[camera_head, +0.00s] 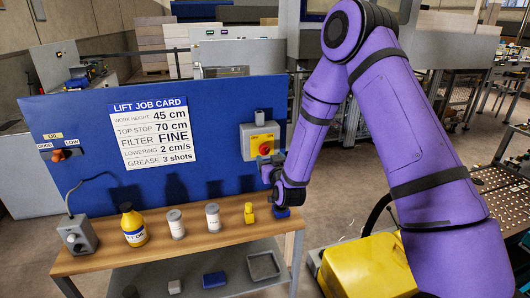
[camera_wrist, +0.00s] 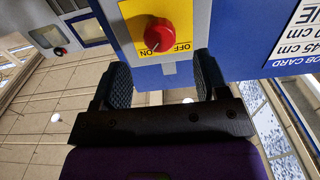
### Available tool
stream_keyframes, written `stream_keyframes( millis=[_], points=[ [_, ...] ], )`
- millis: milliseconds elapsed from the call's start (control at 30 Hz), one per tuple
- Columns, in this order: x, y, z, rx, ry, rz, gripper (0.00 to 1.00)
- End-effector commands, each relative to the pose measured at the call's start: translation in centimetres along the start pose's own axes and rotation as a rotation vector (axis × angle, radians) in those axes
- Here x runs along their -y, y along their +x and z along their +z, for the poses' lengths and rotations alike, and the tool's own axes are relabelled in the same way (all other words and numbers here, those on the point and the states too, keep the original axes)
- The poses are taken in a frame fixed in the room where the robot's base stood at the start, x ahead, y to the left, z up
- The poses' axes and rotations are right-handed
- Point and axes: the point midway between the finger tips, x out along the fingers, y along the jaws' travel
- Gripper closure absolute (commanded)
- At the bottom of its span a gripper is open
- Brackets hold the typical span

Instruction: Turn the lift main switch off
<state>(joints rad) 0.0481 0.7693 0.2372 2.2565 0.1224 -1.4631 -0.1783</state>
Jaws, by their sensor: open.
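The lift main switch (camera_head: 265,149) is a red rotary knob on a yellow plate, on a grey box (camera_head: 247,148) at the right of the blue panel. In the wrist view the red knob (camera_wrist: 166,33) is just beyond the fingertips, its narrow end towards the ON lettering, with OFF beside it. My gripper (camera_head: 271,172) is just in front of and below the switch. In the wrist view my gripper (camera_wrist: 162,72) is open and empty, its fingers apart on either side of the knob's line. The knob looks clear of the fingers.
A wooden bench (camera_head: 180,240) below the panel holds a yellow oil bottle (camera_head: 132,225), two pale cans, a small yellow item (camera_head: 249,213) and a grey box with a cable (camera_head: 77,234).

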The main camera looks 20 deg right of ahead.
Motion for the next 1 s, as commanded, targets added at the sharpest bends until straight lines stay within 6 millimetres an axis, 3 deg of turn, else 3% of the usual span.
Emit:
stream_keyframes(
  millis=[300, 500, 767, 1000],
  points=[
    [-0.1, 4.9, 0.0, 0.000, 0.000, 0.001, 0.32],
    [-0.1, 6.0, 0.0, 0.002, 0.000, 0.001, 0.32],
    [0.0, 6.1, 0.0, 0.002, 0.000, 0.000, 0.32],
    [0.0, 6.1, 0.0, 0.001, 0.000, 0.000, 0.82]
  ],
)
